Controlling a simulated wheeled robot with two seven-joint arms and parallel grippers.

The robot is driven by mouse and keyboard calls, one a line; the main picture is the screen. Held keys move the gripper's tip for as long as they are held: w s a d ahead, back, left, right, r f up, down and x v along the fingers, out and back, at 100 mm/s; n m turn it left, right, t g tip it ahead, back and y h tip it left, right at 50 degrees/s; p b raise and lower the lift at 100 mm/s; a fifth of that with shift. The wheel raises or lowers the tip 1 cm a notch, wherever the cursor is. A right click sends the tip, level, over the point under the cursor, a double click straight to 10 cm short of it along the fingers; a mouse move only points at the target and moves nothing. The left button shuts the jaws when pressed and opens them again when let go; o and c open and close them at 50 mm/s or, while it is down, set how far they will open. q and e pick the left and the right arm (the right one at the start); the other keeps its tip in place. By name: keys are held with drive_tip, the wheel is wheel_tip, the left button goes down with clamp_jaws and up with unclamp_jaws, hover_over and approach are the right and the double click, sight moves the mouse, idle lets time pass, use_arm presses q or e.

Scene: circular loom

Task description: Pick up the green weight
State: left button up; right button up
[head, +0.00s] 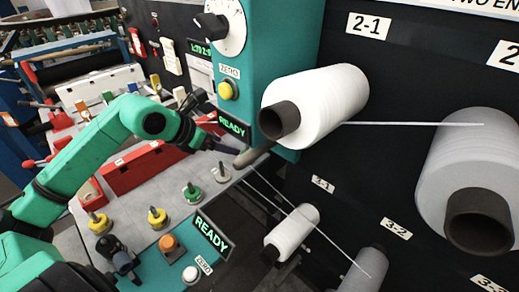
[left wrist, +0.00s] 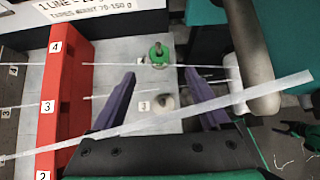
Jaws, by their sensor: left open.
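My right gripper does not show.
A white weight (head: 222,173) stands close to the green one, on its right. Yellow weights (head: 157,216) stand on its left. A red numbered block (left wrist: 65,90) stands left of the fingers. Pale threads cross the wrist view, and large yarn spools (head: 325,100) hang on the right.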

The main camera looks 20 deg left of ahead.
use_arm(q)
drive_tip(key=p+x, duration=0.2)
drive_tip(key=x, duration=0.4)
drive_tip(key=shift+w+d+p, duration=0.1)
drive_tip(key=shift+w+p, duration=0.1)
drive_tip(key=shift+p, duration=0.15)
drive_tip(key=shift+p+x, duration=1)
drive_tip(key=shift+p, duration=0.05)
drive_tip(key=shift+w+d+f, duration=0.1)
drive_tip(key=shift+w+f, duration=0.25)
drive_tip(key=shift+f, duration=0.25)
drive_tip(key=shift+w+f, duration=0.35)
drive_tip(key=shift+f, duration=0.25)
drive_tip(key=shift+w+d+f, duration=0.1)
drive_tip(key=shift+w+f, duration=0.1)
drive_tip(key=shift+f, duration=0.05)
drive_tip(key=shift+s+r, duration=0.1)
clamp_jaws()
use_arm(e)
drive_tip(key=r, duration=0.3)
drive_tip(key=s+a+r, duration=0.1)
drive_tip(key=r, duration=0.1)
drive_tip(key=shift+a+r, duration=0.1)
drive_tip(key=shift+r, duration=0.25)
